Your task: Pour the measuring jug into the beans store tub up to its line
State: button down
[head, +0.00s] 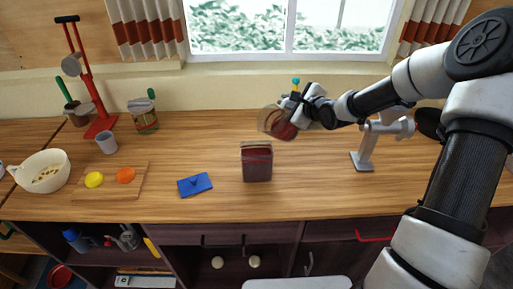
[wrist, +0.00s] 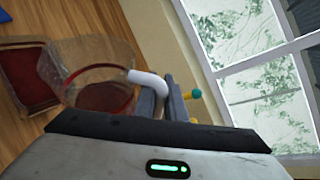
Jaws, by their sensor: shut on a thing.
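The measuring jug (head: 271,120) is clear with dark red beans inside, and it hangs above and behind the tub, tilted to the left. My gripper (head: 301,103) is shut on the jug's pale handle. In the wrist view the jug (wrist: 98,62) shows its handle between my fingers (wrist: 165,100). The beans store tub (head: 257,170) stands upright and open on the counter, with dark red in it. It also shows at the left of the wrist view (wrist: 27,72). I see no beans falling. I cannot tell the tub's fill level against its line.
A blue lid (head: 195,184) lies left of the tub. Further left are a board (head: 110,188) with yellow and orange items, a grey cup (head: 106,143), a red stand (head: 100,126), a jar (head: 144,116) and a white bowl (head: 42,171). A white stand (head: 364,150) is at the right.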

aim_at(271, 106)
jog(key=shift+s+a+r+n+t+h, duration=0.1)
jog(key=shift+s+a+n+t+h, duration=0.05)
jog(key=shift+a+n, duration=0.15)
jog(key=shift+s+a+r+n+t+h, duration=0.1)
jog(key=shift+a+n+t+h, duration=0.1)
jog(key=shift+a, duration=0.15)
jog(key=shift+f+b, duration=0.4)
jog(key=shift+b, duration=0.6)
jog(key=shift+s+r+n+b, duration=0.1)
jog(key=shift+r+n+b, duration=0.05)
jog(key=shift+n+b, duration=0.2)
jog(key=shift+a+r, duration=0.1)
jog(key=shift+r, duration=0.3)
jog(key=shift+a, duration=0.15)
jog(key=shift+s+a+r+n+t+h+b, duration=0.15)
jog(key=shift+r+n+t+h+b, duration=0.15)
jog(key=shift+b, duration=0.75)
jog(key=shift+s+a+r+n+t+h+b, duration=0.15)
jog(key=shift+r+n+b, duration=0.15)
jog(key=shift+b, duration=0.7)
jog(key=shift+s+a+r+n+t+h+b, duration=0.2)
jog(key=shift+a+r+n+b, duration=0.2)
jog(key=shift+b, duration=1.25)
jog(key=shift+s+a+r+n+t+h+b, duration=0.2)
jog(key=shift+r+b, duration=0.3)
jog(key=shift+b, duration=1.1)
